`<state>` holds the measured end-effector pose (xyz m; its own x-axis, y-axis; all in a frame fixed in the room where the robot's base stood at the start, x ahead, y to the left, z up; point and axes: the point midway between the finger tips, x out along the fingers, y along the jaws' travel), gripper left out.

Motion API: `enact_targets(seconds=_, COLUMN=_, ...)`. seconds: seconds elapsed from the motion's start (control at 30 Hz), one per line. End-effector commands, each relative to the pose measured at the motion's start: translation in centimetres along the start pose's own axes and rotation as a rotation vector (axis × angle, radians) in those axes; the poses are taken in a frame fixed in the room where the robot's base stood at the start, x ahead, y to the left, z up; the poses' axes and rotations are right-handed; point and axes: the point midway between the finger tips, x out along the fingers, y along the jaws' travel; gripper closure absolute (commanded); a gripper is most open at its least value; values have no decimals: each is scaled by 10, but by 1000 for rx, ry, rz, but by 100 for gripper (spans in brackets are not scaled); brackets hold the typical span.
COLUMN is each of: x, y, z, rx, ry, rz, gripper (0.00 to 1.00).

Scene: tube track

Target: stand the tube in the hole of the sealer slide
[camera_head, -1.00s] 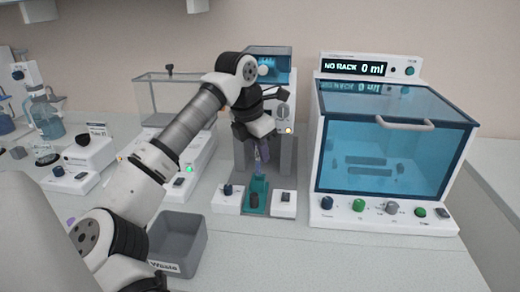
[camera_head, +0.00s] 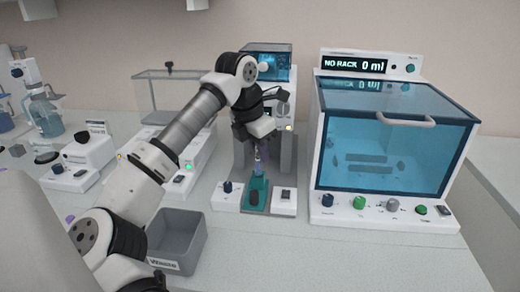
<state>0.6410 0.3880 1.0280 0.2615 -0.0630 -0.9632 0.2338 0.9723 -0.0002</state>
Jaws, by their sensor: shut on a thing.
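The sealer (camera_head: 240,160) stands at the middle back, with a teal slide (camera_head: 257,198) at its front. My gripper (camera_head: 259,148) is over the slide, below my dark wrist, and is shut on the tube (camera_head: 258,165). The tube is small, upright and partly hidden by the fingers. Its lower end is at the back part of the teal slide. Whether it is inside the hole or just above it is too small to tell.
A grey waste bin (camera_head: 177,240) stands at the front left of the sealer. A large blue-windowed cabinet (camera_head: 395,150) reading "NO RACK 0 ml" stands to the right. A clear-walled box device (camera_head: 160,95) is behind my arm. Bare bench lies in front of the sealer.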

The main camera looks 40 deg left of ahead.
Motion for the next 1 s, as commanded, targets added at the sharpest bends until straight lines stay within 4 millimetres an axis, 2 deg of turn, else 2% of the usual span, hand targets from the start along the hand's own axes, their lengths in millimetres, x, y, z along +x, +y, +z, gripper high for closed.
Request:
enact_targets(seconds=0.23, x=7, y=0, z=-2, rx=0, ry=0, rz=0, gripper=99)
enact_targets(seconds=0.73, x=-12, y=0, z=3, rx=0, ry=0, rz=0, gripper=99)
enact_targets(seconds=1.0, x=-12, y=0, z=4, rx=0, ry=0, rz=-1, gripper=99)
